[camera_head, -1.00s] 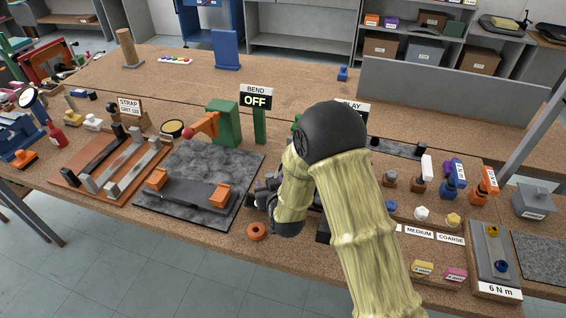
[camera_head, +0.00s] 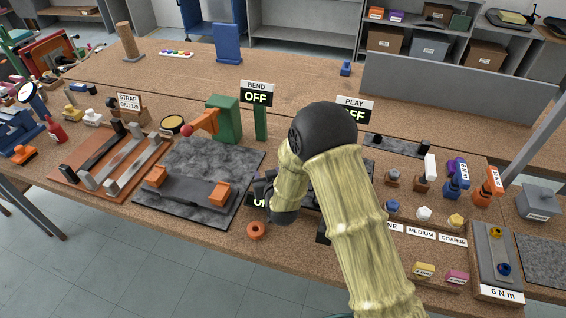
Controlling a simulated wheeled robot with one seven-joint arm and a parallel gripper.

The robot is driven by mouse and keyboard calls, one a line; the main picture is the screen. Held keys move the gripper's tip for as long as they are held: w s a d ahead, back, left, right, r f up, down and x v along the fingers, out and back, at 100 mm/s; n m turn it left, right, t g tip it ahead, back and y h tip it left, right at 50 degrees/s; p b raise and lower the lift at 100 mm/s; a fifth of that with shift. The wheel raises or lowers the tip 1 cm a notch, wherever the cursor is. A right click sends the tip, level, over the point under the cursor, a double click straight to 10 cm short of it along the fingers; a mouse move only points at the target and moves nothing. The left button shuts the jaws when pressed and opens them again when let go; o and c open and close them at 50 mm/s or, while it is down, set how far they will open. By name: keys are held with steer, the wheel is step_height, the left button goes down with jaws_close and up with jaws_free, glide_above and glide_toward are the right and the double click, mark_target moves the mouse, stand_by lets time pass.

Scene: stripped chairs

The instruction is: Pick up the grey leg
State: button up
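On the reddish-brown board (camera_head: 68,183) at the left lie a light grey leg (camera_head: 136,163), set diagonally, and a dark bar (camera_head: 103,151) to its left. A dark grey bar (camera_head: 188,191) lies between two orange blocks on the dark stone slab (camera_head: 205,155). My gripper (camera_head: 262,190) is a dark shape at the right edge of that slab, well to the right of the grey leg. My own wrist and forearm cover much of it, so I cannot see its fingers clearly or whether they are open.
A green post machine (camera_head: 225,120) with an orange arm stands behind the slab, beside a BEND OFF sign (camera_head: 256,94). An orange ring (camera_head: 256,230) lies near the front edge. Small tools and labelled blocks crowd the right side. The rear bench is mostly clear.

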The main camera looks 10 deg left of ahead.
steer(key=shift+s+d, duration=0.15)
jaws_close()
steer(key=shift+r, duration=0.1)
steer(key=shift+r, duration=0.25)
step_height(320, 180, up, 10)
steer(key=b, duration=0.1)
steer(key=shift+f, duration=0.25)
stand_by(0.7)
